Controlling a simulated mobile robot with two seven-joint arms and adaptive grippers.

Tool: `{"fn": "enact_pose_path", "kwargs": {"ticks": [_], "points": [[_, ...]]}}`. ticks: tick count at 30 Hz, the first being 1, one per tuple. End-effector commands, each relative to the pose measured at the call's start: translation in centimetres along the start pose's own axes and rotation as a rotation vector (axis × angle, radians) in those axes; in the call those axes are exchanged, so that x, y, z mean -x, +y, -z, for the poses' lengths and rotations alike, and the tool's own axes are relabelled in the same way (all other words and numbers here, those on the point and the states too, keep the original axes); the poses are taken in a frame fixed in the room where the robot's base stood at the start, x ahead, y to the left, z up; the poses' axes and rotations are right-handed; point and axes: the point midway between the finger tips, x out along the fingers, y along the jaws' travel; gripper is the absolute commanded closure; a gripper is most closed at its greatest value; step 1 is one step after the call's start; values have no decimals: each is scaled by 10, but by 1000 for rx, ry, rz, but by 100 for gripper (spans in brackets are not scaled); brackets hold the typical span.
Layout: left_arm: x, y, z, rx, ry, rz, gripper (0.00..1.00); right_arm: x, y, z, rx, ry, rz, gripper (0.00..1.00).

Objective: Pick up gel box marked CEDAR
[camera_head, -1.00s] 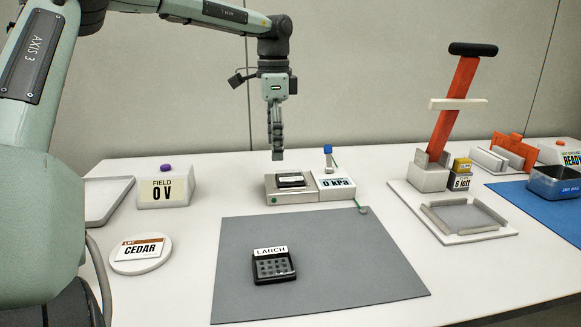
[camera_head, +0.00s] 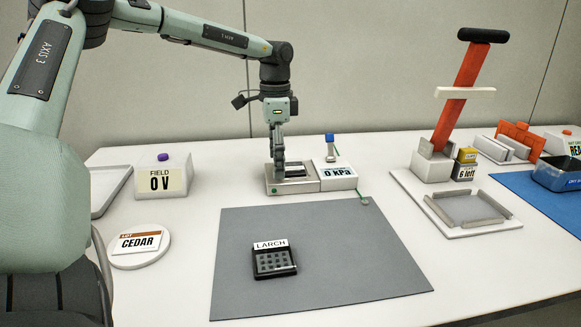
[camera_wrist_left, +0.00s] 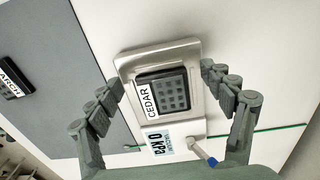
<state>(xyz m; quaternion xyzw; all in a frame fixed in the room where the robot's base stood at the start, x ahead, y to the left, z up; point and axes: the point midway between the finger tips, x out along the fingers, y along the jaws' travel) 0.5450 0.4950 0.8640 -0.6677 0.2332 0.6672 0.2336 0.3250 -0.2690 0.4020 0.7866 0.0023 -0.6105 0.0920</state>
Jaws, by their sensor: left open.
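The gel box marked CEDAR (camera_wrist_left: 168,92) is a small black box with a grid of pockets and a white label. It sits on the grey station with the 0 kPa readout, and its dark edge shows in the head view (camera_head: 294,170). My left gripper (camera_head: 279,174) points down at this station. In the left wrist view my left gripper (camera_wrist_left: 162,85) is open, with one finger on each side of the station and the box between them, apart from the box. My right gripper does not show.
A second black box marked LARCH (camera_head: 274,261) lies on the grey mat (camera_head: 360,270). A round CEDAR lot sign (camera_head: 139,246) and the FIELD 0 V unit (camera_head: 163,178) stand left. A blue-topped valve (camera_head: 330,146) rises beside the station. An orange lever press (camera_head: 455,105) stands right.

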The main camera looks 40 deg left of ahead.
Motion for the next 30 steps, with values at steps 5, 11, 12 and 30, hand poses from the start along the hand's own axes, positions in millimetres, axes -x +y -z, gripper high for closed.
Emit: {"fn": "enact_pose_path", "kwargs": {"ticks": [5,11,12,30], "points": [[0,0,0,0,0,0,25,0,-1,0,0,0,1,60],[0,0,0,-1,0,0,50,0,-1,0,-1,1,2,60],[0,0,0,-1,0,0,55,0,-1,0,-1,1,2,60],[15,0,1,-2,0,3,77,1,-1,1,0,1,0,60]]}}
